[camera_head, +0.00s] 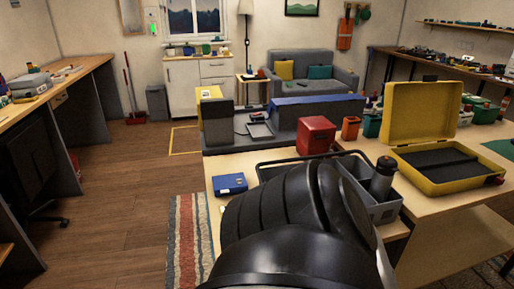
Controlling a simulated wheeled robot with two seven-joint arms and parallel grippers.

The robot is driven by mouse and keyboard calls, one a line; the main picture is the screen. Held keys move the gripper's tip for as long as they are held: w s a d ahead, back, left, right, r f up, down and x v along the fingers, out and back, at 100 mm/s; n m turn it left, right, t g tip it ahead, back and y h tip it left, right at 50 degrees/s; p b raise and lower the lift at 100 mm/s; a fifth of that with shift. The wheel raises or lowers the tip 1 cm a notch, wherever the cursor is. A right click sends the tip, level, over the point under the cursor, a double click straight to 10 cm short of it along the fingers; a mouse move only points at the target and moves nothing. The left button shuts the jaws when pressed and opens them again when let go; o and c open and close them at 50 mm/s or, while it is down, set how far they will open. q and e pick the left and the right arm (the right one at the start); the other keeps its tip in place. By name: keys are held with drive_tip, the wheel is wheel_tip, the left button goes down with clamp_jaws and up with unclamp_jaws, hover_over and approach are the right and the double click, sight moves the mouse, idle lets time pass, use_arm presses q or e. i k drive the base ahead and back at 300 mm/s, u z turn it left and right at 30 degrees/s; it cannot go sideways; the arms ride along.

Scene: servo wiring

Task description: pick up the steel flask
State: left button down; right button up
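A dark grey flask with a black cap (383,178) stands in a grey open bin (386,213) at the right of the near table. It leans slightly to the right in the picture, and its lower part is hidden by the bin wall. I take it to be the steel flask. A large black part of my own arm fills the bottom middle and covers part of the table and bin. Neither of my grippers can be made out in this view.
Open wooden floor (130,205) lies to the left.

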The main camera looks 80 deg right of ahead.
sight(381, 182)
drive_tip(key=i, duration=0.5)
drive_tip(key=z, duration=1.15)
